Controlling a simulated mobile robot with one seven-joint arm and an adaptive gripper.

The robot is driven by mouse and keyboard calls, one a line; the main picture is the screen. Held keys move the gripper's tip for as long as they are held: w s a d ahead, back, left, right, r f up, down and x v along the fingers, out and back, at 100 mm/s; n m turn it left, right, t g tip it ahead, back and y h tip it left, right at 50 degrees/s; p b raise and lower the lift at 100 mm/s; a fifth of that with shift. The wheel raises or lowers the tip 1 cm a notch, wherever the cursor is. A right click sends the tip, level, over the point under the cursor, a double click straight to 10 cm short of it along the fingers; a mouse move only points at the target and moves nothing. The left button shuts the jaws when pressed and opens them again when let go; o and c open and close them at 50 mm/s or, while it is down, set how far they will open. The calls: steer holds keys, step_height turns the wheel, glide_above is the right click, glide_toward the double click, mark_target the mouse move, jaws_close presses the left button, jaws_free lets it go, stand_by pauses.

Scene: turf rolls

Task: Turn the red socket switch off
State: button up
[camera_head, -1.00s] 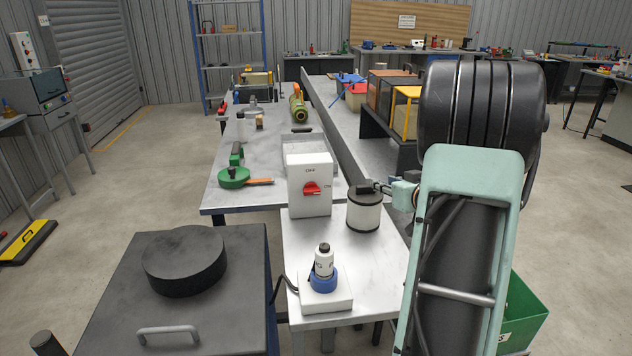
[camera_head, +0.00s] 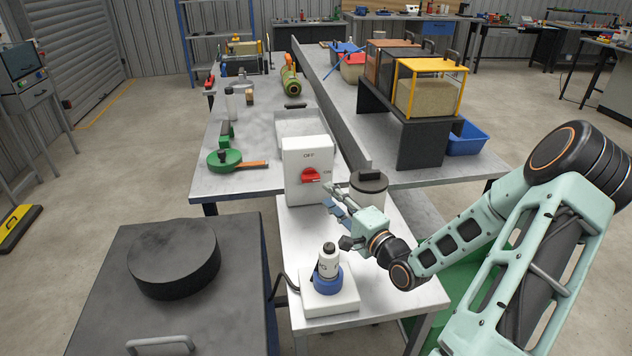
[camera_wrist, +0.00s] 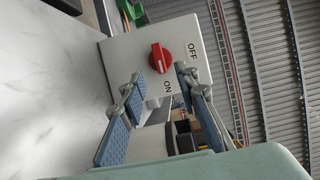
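The red switch (camera_head: 311,175) is a rotary knob on the front of an upright white box (camera_head: 304,196) near the back of the small white table. OFF is printed above the knob and ON to its right. The knob's bar lies level, in line with ON. In the wrist view the picture is turned, and the red knob (camera_wrist: 161,58) lies beyond the fingertips, its bar toward ON. My gripper (camera_head: 332,195) is just in front and to the right of the box, fingers toward it. In the wrist view my gripper (camera_wrist: 158,76) is open and empty, apart from the knob.
A black-lidded pot (camera_head: 368,187) stands right of the box, close to my fingers. A white bottle in a blue holder (camera_head: 328,278) stands on a white base in front. A dark cabinet (camera_head: 95,265) is at left. The table between box and bottle is clear.

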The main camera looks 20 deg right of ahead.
mark_target(313, 180)
steer(key=w, duration=0.2)
steer(key=w+a, duration=0.1)
steer(key=w, duration=0.5)
steer(key=shift+a, duration=0.25)
jaws_close()
